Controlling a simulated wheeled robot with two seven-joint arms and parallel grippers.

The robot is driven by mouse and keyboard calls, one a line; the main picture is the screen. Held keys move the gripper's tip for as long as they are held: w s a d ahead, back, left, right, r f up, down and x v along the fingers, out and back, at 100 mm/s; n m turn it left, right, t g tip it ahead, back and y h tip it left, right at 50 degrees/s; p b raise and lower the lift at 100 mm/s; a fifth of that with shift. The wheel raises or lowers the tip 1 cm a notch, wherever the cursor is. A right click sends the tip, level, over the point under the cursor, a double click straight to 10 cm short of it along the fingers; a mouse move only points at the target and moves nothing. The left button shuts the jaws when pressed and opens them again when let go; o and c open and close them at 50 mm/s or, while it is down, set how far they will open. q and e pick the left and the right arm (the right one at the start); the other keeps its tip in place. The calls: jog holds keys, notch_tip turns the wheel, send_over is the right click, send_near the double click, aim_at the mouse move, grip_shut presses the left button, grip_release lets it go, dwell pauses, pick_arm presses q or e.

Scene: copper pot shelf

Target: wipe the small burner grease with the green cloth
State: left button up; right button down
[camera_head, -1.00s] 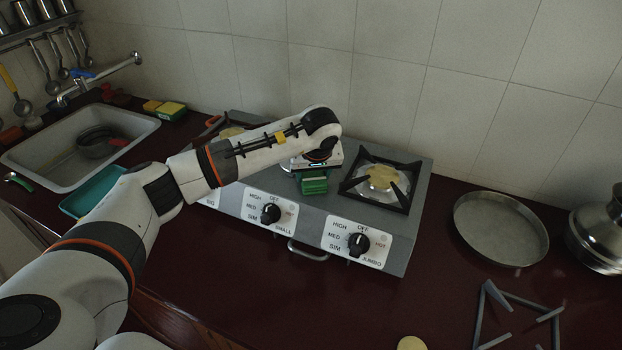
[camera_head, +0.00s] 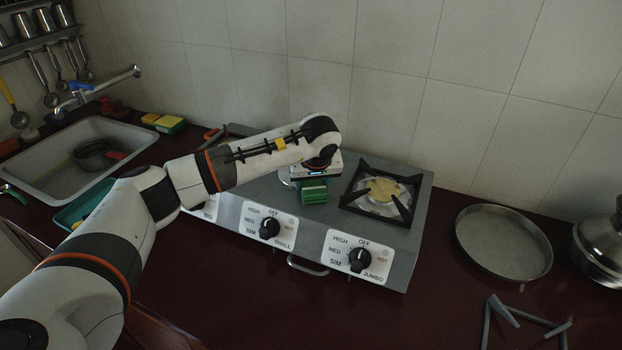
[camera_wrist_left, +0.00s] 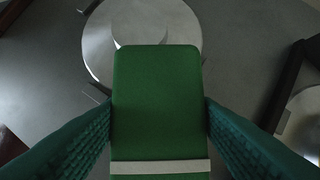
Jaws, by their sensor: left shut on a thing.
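My left gripper (camera_head: 313,184) is shut on the green cloth (camera_head: 313,194), a thick green block with a pale stripe. In the left wrist view the cloth (camera_wrist_left: 158,95) sits between my two ribbed fingers and covers part of the silver burner plate (camera_wrist_left: 100,45). In the head view only an edge of this small burner (camera_head: 286,178) shows beside my wrist. I cannot tell whether the cloth touches it. No grease can be made out; the cloth and arm hide part of the burner. The small burner's knob (camera_head: 269,228) is on the stove front.
The jumbo burner (camera_head: 383,190) with its black grate stands right of the cloth. A round metal pan (camera_head: 503,243) and a metal pot (camera_head: 600,245) lie farther right. A sink (camera_head: 60,185) and a yellow-green sponge (camera_head: 172,124) are at left. The counter before the stove is clear.

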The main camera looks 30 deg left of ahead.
aim_at(309, 195)
pick_arm(q)
jog(key=shift+s+d, duration=0.25)
jog(key=shift+d, duration=0.3)
jog(key=shift+s+d, duration=0.2)
jog(key=shift+s, duration=0.3)
jog(key=shift+s+d, duration=0.15)
jog(key=shift+s, duration=1)
jog(key=shift+s+a+f, duration=0.1)
jog(key=shift+s+a, duration=0.15)
jog(key=shift+s, duration=0.2)
jog(key=shift+p, duration=0.3)
jog(key=shift+w+r+p, duration=0.1)
jog(key=shift+r+p, duration=1.4)
jog(key=shift+r, duration=1.45)
jog(key=shift+a+r, duration=0.1)
jog(key=shift+r, duration=0.15)
